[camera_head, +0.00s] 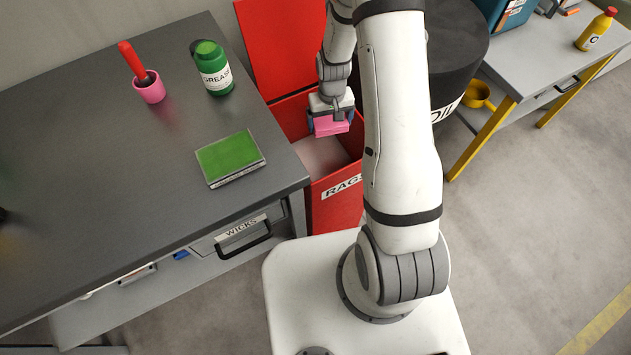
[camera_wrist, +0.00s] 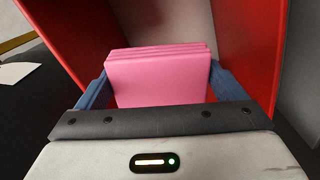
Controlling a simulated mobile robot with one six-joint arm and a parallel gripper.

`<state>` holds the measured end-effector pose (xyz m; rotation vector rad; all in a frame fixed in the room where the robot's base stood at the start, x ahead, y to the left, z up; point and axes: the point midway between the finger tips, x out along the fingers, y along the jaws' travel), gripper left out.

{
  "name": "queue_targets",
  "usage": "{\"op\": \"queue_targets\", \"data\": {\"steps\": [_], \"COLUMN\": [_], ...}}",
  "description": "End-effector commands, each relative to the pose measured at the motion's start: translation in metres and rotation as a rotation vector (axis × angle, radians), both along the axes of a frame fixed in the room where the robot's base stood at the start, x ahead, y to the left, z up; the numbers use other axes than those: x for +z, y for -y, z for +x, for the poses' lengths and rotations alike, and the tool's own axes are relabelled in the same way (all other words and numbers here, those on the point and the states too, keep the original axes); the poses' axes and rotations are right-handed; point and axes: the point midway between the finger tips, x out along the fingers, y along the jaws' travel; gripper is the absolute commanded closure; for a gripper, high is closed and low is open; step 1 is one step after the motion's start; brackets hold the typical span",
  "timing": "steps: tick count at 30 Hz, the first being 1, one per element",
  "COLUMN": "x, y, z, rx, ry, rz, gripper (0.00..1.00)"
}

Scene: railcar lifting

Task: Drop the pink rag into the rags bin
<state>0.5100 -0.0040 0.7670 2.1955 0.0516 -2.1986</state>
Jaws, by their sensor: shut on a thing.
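The pink rag (camera_head: 332,126) is a folded, layered block held between the blue fingers of my gripper (camera_head: 330,122). It also shows in the wrist view (camera_wrist: 158,78), with a finger on each side of it. My gripper (camera_wrist: 158,88) is shut on it. The rags bin (camera_head: 336,205) is red, labelled RAGS, with its red lid (camera_head: 280,45) standing open at the back. My gripper and the rag are over the bin's opening in the head view. Part of the bin is hidden behind my arm.
A dark workbench (camera_head: 90,130) stands left of the bin, with a green grease jar (camera_head: 213,70), a pink cup (camera_head: 149,90) holding a red-handled tool, and a green pad (camera_head: 230,157). A black oil drum (camera_head: 455,50) stands right of the bin.

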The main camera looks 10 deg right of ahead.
Motion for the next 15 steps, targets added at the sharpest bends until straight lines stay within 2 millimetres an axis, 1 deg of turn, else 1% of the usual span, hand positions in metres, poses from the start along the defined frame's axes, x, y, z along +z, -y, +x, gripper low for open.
{"op": "queue_targets", "data": {"steps": [7,8,11,15], "x": [-0.0005,-0.0005,-0.0005,-0.0005], "y": [-0.0003,-0.0004,-0.0005,-0.0006], "z": [0.0003,0.0003,0.0003,0.0003], "rx": [0.001,0.001,0.001,0.001], "ry": [0.001,0.001,0.001,0.001], "rz": [0.0,0.0,0.0,0.0], "gripper": [0.31,0.07,0.0,0.0]}}
